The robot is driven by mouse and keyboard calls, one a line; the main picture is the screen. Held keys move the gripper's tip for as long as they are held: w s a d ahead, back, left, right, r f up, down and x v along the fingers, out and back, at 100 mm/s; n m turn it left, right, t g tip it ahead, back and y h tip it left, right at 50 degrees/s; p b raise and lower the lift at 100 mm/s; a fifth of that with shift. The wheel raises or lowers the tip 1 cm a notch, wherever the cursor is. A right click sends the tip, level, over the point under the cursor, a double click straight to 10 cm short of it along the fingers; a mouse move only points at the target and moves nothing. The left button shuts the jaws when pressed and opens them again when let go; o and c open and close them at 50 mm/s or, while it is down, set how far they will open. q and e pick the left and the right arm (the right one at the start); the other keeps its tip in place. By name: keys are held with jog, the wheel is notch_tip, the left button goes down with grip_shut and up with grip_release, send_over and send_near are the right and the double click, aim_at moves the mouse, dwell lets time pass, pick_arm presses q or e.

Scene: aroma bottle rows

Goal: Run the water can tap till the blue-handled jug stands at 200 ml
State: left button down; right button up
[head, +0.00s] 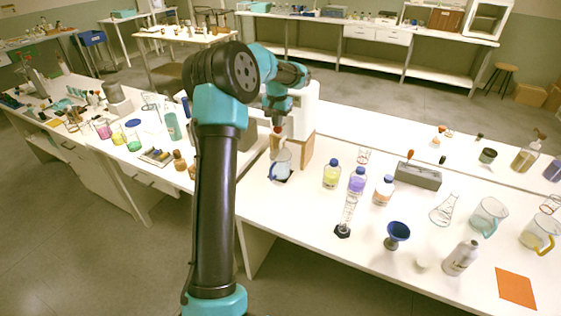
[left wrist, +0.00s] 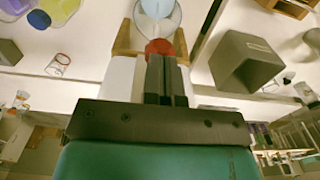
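The white water can (head: 304,102) stands on a wooden stand (head: 306,150) and is partly hidden behind my left arm. Its red tap knob (head: 278,130) is just below my left gripper (head: 277,118). In the left wrist view the red knob (left wrist: 159,47) is right at the tips of my left gripper (left wrist: 166,58), whose dark fingers are together; contact cannot be made out. The blue-handled jug (head: 282,163) stands upright under the tap. In the left wrist view the jug (left wrist: 172,22) shows pale blue inside; its level cannot be read. My right gripper is not in view.
Yellow (head: 331,174) and purple (head: 357,181) bottles stand right of the jug, with a measuring cylinder (head: 349,213) and blue funnel (head: 397,232) nearer the front. A grey box (head: 418,176) lies farther right. A gap separates this table from the left one.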

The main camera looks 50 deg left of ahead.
pick_arm(q)
jog(key=shift+f, duration=1.25)
dwell(0.5)
jog(key=shift+r, duration=1.25)
dwell(5.0)
